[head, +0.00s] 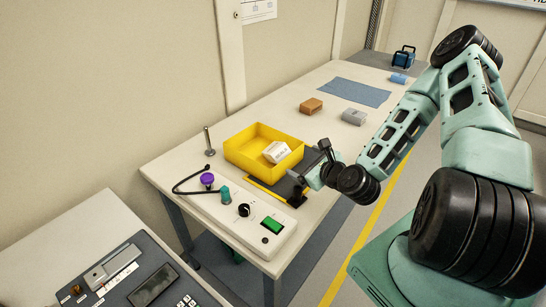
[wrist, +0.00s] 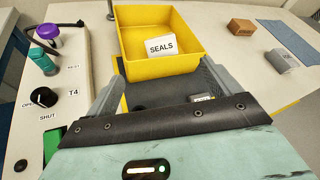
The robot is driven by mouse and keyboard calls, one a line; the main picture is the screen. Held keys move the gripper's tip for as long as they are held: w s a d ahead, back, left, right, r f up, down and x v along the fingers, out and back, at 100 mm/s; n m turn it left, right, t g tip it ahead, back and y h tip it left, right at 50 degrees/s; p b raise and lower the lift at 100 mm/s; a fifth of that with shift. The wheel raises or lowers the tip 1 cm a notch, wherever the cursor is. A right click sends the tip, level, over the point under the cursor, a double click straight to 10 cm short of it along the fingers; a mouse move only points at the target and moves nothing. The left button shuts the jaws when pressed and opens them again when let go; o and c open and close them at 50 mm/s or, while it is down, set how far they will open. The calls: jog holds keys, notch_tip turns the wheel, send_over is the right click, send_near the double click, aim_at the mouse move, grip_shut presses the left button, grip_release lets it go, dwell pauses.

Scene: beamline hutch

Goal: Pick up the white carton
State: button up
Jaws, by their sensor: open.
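The white carton (head: 277,151) sits inside a yellow bin (head: 240,156) on the bench, near the bin's near right side in the head view. In the wrist view the carton (wrist: 160,48) shows a face marked SEALS, just behind the bin's near wall (wrist: 160,67). My gripper (head: 308,172) is just outside the bin, on its near right side, apart from the carton. In the wrist view my gripper (wrist: 163,72) has its two fingers spread, with nothing held between them.
A control box (head: 262,222) with knobs and a green button lies in front of the bin. A dark mat (wrist: 150,93) lies beside the bin, with a small labelled item (wrist: 203,98) partly hidden. A brown block (head: 311,106) and grey block (head: 354,117) stand farther back.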

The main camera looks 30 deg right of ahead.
send_near(279, 149)
jog(key=x, duration=0.3)
jog(key=shift+p+x, duration=0.55)
jog(key=shift+x, duration=3.3)
jog(key=shift+s+f, duration=0.1)
jog(key=c, duration=1.2)
jog(key=shift+o, duration=0.2)
